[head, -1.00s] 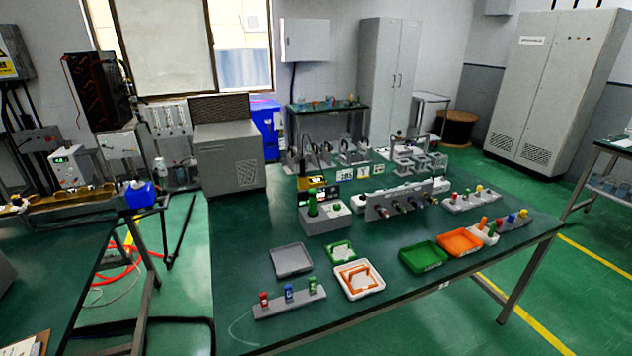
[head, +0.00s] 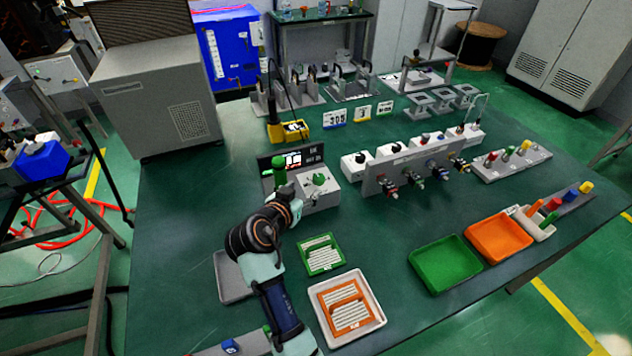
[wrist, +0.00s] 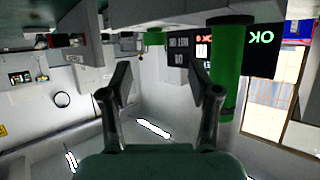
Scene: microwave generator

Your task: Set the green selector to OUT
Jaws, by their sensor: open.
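The generator box (head: 318,197) is a light grey unit on the bench with a round green selector knob (head: 319,179) on its face. I cannot read the knob's setting. A dark display (head: 293,160) stands behind it, and a green upright post (head: 279,172) stands at its left. My gripper (head: 292,196) is in front of the box's left side, left of and below the knob. In the wrist view, which looks upside down, my gripper (wrist: 161,85) is open with nothing between its fingers. The green post (wrist: 230,75) is beside the right finger, and a green knob (wrist: 155,38) shows beyond the fingers.
A grey panel with several connectors (head: 415,173) stands right of the box. In front are a green tray (head: 445,265), an orange tray (head: 499,238) and a white tray with an orange frame (head: 347,306). A yellow device (head: 288,131) stands behind. Bare bench lies between the trays.

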